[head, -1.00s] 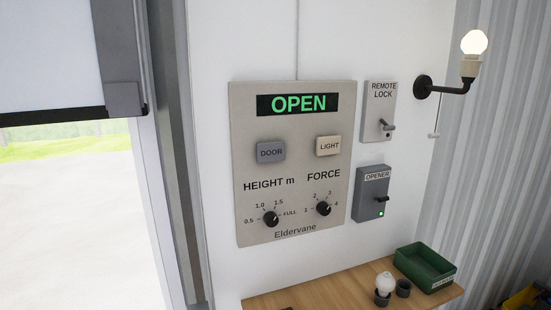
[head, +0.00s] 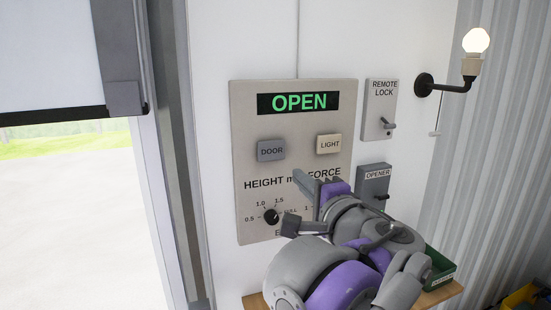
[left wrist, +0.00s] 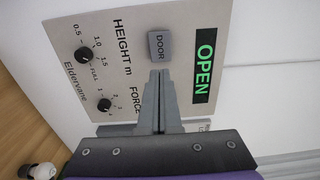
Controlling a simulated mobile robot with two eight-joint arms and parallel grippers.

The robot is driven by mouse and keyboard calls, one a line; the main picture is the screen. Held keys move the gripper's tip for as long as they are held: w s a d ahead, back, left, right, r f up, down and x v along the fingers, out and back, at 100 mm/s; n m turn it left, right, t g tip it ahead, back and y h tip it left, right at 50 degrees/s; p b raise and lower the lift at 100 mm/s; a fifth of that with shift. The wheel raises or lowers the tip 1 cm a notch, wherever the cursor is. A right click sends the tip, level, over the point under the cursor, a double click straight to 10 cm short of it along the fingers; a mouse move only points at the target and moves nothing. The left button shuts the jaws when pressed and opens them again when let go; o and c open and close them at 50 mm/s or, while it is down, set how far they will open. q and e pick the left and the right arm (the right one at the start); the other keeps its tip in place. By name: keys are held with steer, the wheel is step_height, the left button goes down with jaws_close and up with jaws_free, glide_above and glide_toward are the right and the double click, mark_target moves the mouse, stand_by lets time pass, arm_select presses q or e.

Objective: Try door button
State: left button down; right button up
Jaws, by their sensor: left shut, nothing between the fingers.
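The grey DOOR button (head: 271,150) is on the upper left of the wall panel (head: 245,120), below a display (head: 300,102) with green OPEN lettering. The button also shows in the left wrist view (left wrist: 157,46). My left gripper (head: 301,177) is shut and empty in front of the panel, its fingertips below and right of the button in the head view. My left arm hides the FORCE knob in the head view. My right gripper is not in view.
The LIGHT button (head: 329,144) is to the right of DOOR. The HEIGHT knob (head: 271,216) is below. A remote lock switch (head: 380,110) and an opener box (head: 374,181) are farther right. A lit bulb lamp (head: 473,55) juts from the wall. A shelf (head: 440,294) is below.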

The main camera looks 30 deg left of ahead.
mark_target(271, 152)
arm_select(q)
steer(key=shift+a, duration=0.1)
steer(key=p+x, duration=0.1)
steer(key=x, duration=1.3)
steer(key=shift+f, duration=0.1)
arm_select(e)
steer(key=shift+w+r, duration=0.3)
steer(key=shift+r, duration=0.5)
arm_select(q)
steer(key=shift+s, duration=0.1)
